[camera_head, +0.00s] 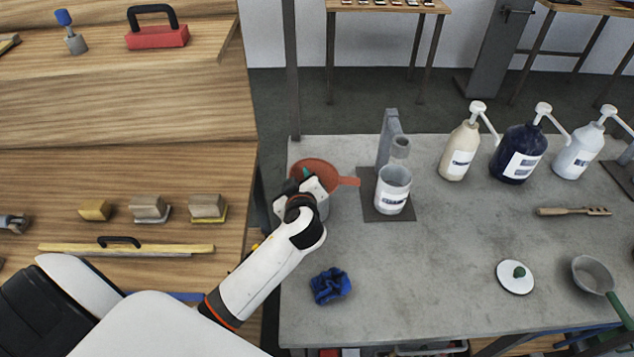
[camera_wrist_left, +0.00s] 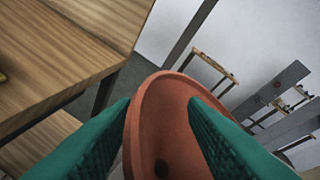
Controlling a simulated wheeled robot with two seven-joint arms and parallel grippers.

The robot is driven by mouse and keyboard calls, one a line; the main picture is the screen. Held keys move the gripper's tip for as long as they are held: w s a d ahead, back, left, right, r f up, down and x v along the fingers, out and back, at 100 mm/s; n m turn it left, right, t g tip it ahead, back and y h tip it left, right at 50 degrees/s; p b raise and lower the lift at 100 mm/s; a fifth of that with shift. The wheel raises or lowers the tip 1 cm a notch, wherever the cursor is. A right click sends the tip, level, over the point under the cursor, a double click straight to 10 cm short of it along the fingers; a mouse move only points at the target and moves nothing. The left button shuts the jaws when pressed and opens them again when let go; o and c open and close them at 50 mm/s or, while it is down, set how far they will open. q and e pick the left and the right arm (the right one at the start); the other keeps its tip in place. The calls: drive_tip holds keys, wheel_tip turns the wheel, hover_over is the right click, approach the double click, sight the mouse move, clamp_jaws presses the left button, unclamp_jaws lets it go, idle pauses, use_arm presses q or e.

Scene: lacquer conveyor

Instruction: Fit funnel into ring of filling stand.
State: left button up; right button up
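The orange-red funnel (camera_head: 346,181) is at the left end of the grey table, wide mouth up, with a handle pointing right. My left gripper (camera_head: 306,180) is at the funnel's near-left rim. In the left wrist view the funnel (camera_wrist_left: 172,120) lies between the green fingers (camera_wrist_left: 160,100), one outside the rim and one over its inside, with a visible gap. The filling stand has a grey post (camera_head: 386,140) and a grey ring (camera_head: 400,147) above a white labelled can (camera_head: 393,192). My right gripper is out of view.
Pump bottles (camera_head: 460,150) stand at the back right. A blue cloth (camera_head: 330,286), white lid (camera_head: 515,277), brush (camera_head: 574,211) and grey ladle (camera_head: 591,275) lie on the table. The table's middle front is clear. A wooden bench (camera_head: 120,175) stands to the left.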

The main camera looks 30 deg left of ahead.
use_arm(q)
drive_tip(key=shift+d, duration=0.1)
drive_tip(key=shift+c, duration=0.3)
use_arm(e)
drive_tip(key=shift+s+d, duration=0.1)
use_arm(q)
clamp_jaws()
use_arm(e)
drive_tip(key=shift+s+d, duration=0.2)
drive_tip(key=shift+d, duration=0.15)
